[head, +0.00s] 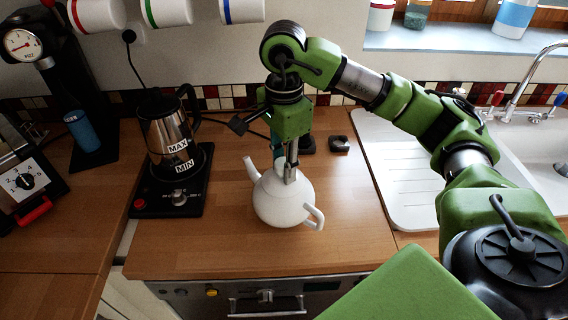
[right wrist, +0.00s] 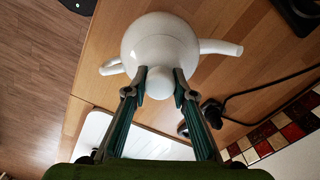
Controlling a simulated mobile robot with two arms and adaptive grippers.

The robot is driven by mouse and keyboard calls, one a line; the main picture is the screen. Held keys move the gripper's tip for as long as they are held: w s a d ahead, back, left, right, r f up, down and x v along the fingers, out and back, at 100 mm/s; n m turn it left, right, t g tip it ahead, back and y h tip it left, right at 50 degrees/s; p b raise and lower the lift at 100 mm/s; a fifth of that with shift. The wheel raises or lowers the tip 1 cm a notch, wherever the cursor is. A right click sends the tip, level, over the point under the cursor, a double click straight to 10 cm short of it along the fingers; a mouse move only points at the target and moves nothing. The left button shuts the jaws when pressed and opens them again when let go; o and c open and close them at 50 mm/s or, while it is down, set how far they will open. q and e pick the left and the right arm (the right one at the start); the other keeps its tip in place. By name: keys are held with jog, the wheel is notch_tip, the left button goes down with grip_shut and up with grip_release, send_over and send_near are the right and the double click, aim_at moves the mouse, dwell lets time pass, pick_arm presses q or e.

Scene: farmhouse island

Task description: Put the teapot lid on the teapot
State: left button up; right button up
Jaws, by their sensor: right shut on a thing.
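The white teapot (head: 275,207) stands upright on the wooden counter, its spout to the left and its handle to the front right. It also shows in the right wrist view (right wrist: 150,38). My right gripper (head: 290,178) points down at the top of the teapot. In the right wrist view its fingers (right wrist: 160,84) are shut on the round white knob of the teapot lid (right wrist: 159,86). The lid is at the teapot's top, but I cannot tell whether it is seated or just above the opening. My left gripper is not in view.
A kettle (head: 168,130) on a black base stands left of the teapot. A small dark object (head: 339,144) lies behind on the right. A white drainboard (head: 405,185) and the sink lie right. The counter in front of the teapot is clear.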

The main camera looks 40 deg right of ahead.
jog(key=shift+f, duration=0.25)
jog(key=o, duration=1.2)
jog(key=shift+r, duration=0.2)
jog(key=shift+r+p, duration=1.8)
jog(key=shift+r, duration=1.1)
jog(key=shift+f, duration=0.1)
